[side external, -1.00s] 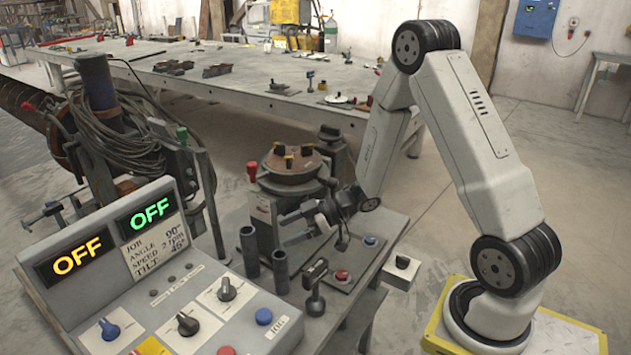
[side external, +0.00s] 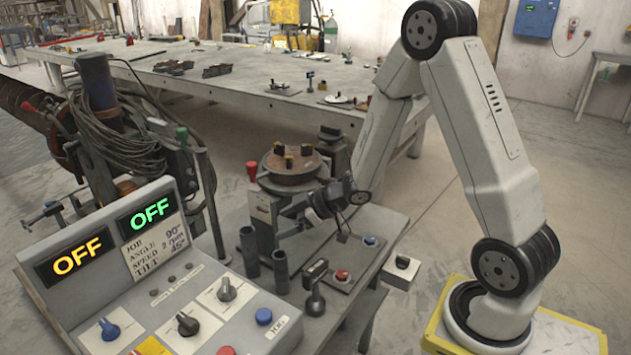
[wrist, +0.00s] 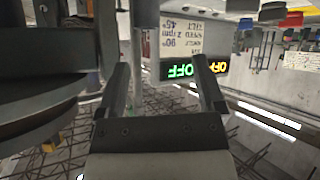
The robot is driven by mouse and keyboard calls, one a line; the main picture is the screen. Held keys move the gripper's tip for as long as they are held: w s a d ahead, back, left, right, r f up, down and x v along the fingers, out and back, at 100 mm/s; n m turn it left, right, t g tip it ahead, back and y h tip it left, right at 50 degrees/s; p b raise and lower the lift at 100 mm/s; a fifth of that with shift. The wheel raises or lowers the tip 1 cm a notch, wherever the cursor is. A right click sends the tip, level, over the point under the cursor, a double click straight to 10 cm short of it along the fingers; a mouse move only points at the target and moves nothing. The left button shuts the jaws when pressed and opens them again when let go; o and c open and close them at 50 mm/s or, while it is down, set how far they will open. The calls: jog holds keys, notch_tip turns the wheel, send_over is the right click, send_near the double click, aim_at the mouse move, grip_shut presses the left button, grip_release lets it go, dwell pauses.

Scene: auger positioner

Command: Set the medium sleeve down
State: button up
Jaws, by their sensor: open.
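Two dark grey upright sleeves stand on the small bench, a left sleeve (side external: 249,252) and a right sleeve (side external: 281,272), side by side and apart. I cannot tell for sure which one is the medium sleeve. My gripper (side external: 288,222) is behind and to the right of them, beside the positioner, and touches neither. In the wrist view my gripper (wrist: 160,68) is open, with nothing between its two fingers. No sleeve is clearly visible in the wrist view.
The positioner's round table (side external: 290,168) stands close by my gripper; it looms at left in the wrist view (wrist: 40,85). The control panel (side external: 150,290), with both displays OFF, fills the front left. A black-handled tool (side external: 315,285) stands right of the sleeves.

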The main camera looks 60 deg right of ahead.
jog(key=s+a+r+m+g+h, duration=0.1)
jog(key=s+a+m+g+h, duration=0.1)
jog(key=s, duration=0.5)
jog(key=s+a+r+m+g+h, duration=0.2)
jog(key=s+m+g+h, duration=0.1)
jog(key=s+m+g, duration=0.2)
jog(key=s, duration=0.2)
jog(key=shift+s+a, duration=0.3)
